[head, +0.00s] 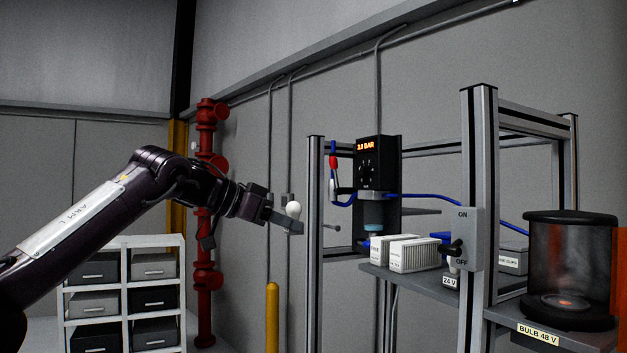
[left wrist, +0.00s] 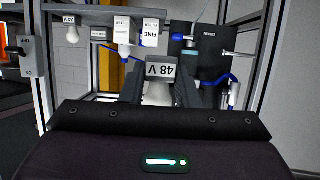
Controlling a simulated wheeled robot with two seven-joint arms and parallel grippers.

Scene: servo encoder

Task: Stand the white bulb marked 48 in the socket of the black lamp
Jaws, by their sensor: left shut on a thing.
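My left gripper (head: 288,222) is shut on a white bulb (head: 293,209), held in the air left of the metal frame. In the left wrist view the white bulb (left wrist: 157,94) sits between the fingers, with an upside-down tag reading 48 V (left wrist: 160,70) beyond it. The black lamp (head: 569,315) stands on the shelf at the far right, above a label reading BULB 48 V. It has a dark see-through cylinder, a black top and a faint orange glow inside; its socket is not clear. My right gripper is not in view.
A switch box (head: 463,238) marked ON and OFF is on the post before the lamp. White filter boxes (head: 409,254) stand on the middle shelf. A black gauge unit (head: 377,165) with blue hoses is behind. Another bulb (left wrist: 72,35) is by a 24 V tag.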

